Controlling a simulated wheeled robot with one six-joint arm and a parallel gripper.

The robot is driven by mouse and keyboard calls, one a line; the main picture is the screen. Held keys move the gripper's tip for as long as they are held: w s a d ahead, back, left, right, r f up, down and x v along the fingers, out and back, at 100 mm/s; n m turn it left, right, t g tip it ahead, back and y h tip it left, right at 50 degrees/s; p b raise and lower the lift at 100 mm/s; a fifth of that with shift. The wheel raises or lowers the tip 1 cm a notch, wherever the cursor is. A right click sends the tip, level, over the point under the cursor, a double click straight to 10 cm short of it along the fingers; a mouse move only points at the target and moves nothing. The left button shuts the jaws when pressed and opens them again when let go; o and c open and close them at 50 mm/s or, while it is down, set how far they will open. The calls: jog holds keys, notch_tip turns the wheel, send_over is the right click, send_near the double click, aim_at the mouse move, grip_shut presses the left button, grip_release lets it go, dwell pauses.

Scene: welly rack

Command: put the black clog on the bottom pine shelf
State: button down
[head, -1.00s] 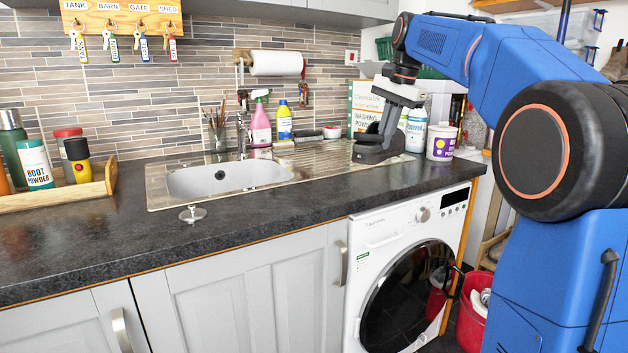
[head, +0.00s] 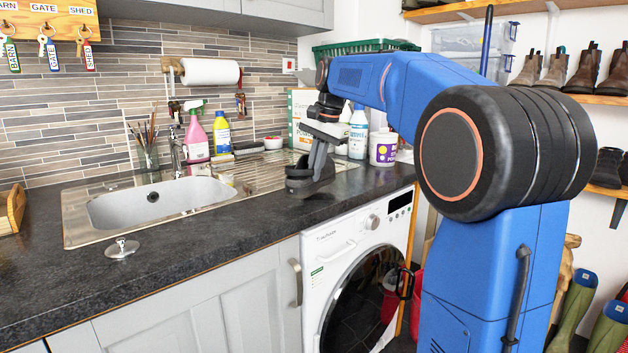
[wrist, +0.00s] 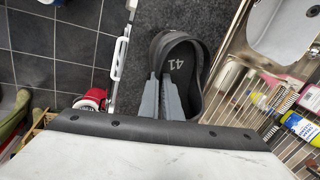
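The black clog (head: 308,182) hangs from my gripper (head: 318,150) above the worktop, in front of the washing powder box. In the wrist view the clog (wrist: 188,50) shows its open top and the number 41 on its insole. My gripper's two grey fingers (wrist: 167,98) are close together on the clog's near left side wall. Pine shelves are at the right of the head view. The lower visible one (head: 606,191) bears dark footwear (head: 609,167), and the one above (head: 600,99) bears brown boots (head: 586,70). I cannot tell whether a lower shelf is hidden.
The sink (head: 150,203), a pink spray bottle (head: 196,140) and a white tub (head: 383,149) are on the worktop (head: 190,240). The washing machine (head: 350,270) is below. Green wellies (head: 574,305) stand low at the right. My blue arm covers part of the right side.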

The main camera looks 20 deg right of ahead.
jog(key=shift+f, duration=1.35)
jog(key=c, duration=2)
grip_release()
jog(key=shift+f, duration=0.1)
jog(key=v, duration=1.2)
